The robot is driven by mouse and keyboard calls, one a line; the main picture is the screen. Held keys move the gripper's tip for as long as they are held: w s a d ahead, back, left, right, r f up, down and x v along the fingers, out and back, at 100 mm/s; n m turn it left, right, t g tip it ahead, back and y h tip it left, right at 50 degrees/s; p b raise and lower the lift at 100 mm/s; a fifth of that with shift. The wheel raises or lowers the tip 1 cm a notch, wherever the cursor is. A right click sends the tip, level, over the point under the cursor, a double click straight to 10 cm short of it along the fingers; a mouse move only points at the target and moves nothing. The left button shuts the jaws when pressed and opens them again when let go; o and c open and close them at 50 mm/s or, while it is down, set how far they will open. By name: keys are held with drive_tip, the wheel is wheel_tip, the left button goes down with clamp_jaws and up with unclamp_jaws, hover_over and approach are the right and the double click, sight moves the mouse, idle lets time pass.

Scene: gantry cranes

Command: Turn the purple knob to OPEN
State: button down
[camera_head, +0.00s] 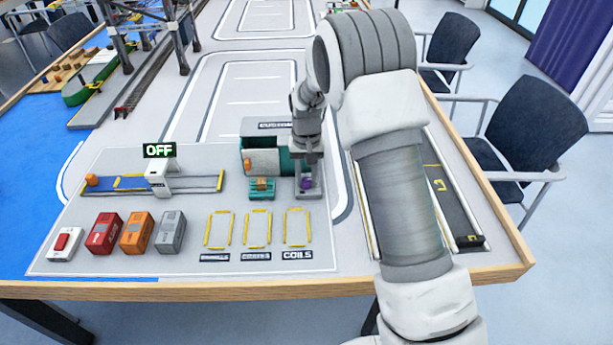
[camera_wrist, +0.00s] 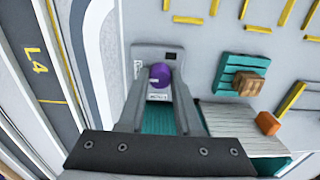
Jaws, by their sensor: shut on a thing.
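The purple knob (camera_head: 306,184) is on a small grey panel (camera_head: 309,194) at the right front of the customs building. In the wrist view the knob (camera_wrist: 160,75) sits between the two fingertips of my gripper (camera_wrist: 158,79). My gripper (camera_head: 306,178) points down over the panel and is shut on the knob. In the wrist view the panel (camera_wrist: 146,54) has a small dark square near one corner. A pale label lies beside the knob, partly between the fingers, and its words are too small to read.
The green customs building (camera_head: 261,162) stands just left of my gripper. A teal pallet with a brown crate (camera_head: 262,184) is close by. Red, orange and grey containers (camera_head: 137,232) stand at the front left.

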sight(307, 179)
drive_tip(key=c, duration=0.6)
unclamp_jaws()
drive_tip(key=shift+r, duration=0.1)
wheel_tip(307, 179, up, 17)
drive_tip(key=p, duration=0.2)
drive_tip(key=shift+r+p, duration=0.15)
drive_tip(key=shift+p, duration=0.2)
drive_tip(key=shift+r, duration=0.1)
drive_tip(key=s+d+r+t+p, duration=0.1)
drive_tip(key=s+d+r+p, duration=0.15)
drive_tip(key=s+r, duration=0.4)
drive_tip(key=s+d+r+t+p, duration=0.1)
drive_tip(key=s+d+r+t, duration=0.1)
drive_tip(key=s+d+r, duration=0.35)
drive_tip(key=s+d+r+t+p, duration=0.1)
drive_tip(key=s+r, duration=0.1)
drive_tip(key=s, duration=0.7)
drive_tip(key=s+d+r+t+p, duration=0.1)
drive_tip(key=s+d+r, duration=0.1)
drive_tip(key=s, duration=0.7)
drive_tip(key=shift+s+r+t+p, duration=0.2)
drive_tip(key=shift+r+t+p, duration=0.15)
drive_tip(key=shift+r, duration=0.35)
